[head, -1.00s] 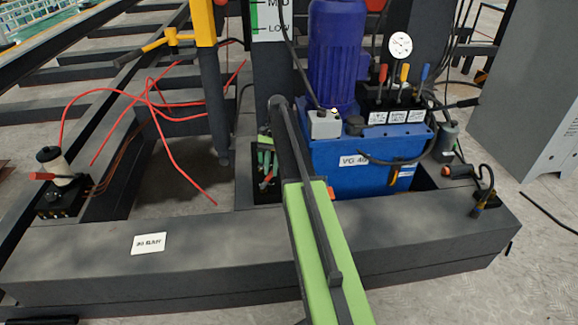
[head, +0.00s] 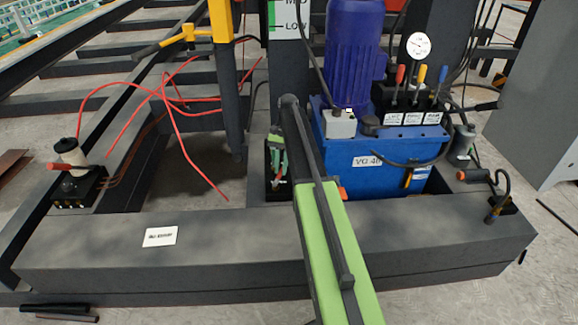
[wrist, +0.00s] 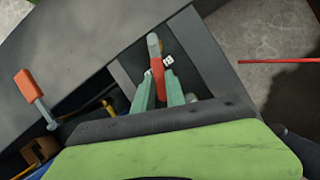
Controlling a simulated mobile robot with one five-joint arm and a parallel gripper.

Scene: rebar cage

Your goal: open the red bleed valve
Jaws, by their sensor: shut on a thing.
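My gripper (wrist: 160,92) has two teal fingers, closed on a slim red handle (wrist: 157,75), which I take to be the red bleed valve. The handle stands between the fingertips, and its pale grey-orange end shows beyond them. In the head view my gripper (head: 277,153) reaches down into a dark recess left of the blue tank (head: 340,160). A bit of red (head: 279,184) shows below the fingers there. My arm hides part of the recess, and the valve's body cannot be made out.
An orange-red lever (wrist: 29,84) stands left of my gripper in the wrist view. A black block with a pale cylinder and red lever (head: 66,167) sits at far left. Red hoses (head: 175,125) hang over the frame. A dark beam (head: 230,245) crosses in front.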

